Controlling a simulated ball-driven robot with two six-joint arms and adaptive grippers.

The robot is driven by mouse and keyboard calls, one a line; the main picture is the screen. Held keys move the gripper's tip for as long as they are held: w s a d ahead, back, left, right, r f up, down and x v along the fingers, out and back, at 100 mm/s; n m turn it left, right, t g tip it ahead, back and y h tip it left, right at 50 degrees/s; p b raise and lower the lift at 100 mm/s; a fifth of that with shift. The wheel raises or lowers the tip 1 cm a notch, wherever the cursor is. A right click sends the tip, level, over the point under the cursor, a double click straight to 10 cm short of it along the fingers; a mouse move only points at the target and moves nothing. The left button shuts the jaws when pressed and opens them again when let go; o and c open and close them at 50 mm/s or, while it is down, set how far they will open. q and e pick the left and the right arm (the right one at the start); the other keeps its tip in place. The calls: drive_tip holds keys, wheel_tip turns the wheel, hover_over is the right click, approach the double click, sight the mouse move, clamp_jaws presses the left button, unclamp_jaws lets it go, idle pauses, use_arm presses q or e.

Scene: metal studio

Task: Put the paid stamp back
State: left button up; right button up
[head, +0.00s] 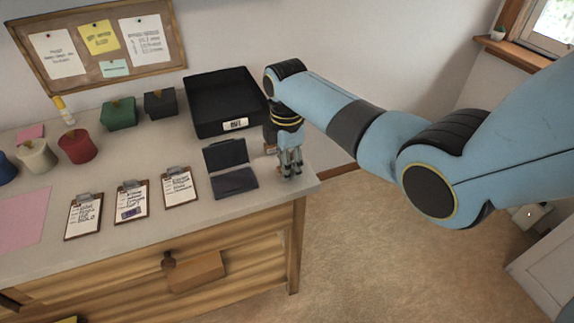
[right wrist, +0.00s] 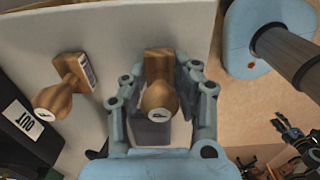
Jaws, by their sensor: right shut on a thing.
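My right gripper (head: 290,163) is at the right end of the counter, beside the open dark ink pad (head: 234,179). In the right wrist view its fingers are shut around a wooden stamp (right wrist: 159,97) with a round knob and a small white letter label, seemingly a P. A second wooden stamp (right wrist: 64,88) stands to the left of it, apart from the fingers. In the head view the held stamp is mostly hidden by the fingers. I cannot tell whether its base touches the counter. My left gripper is not in view.
A black tray marked OUT (head: 235,124) stands behind the ink pad. Three clipboards (head: 177,188) lie to the left; the middle one (head: 132,201) bears a purple mark. Green (head: 119,114) and dark (head: 159,104) boxes stand farther back. The counter's right edge is close to the gripper.

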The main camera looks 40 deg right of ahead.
drive_tip(key=o, duration=1.1)
drive_tip(key=shift+f, duration=0.1)
drive_tip(key=shift+c, duration=0.2)
wheel_tip(320, 180, up, 12)
drive_tip(key=shift+r+p, duration=0.2)
drive_tip(key=shift+p, duration=0.45)
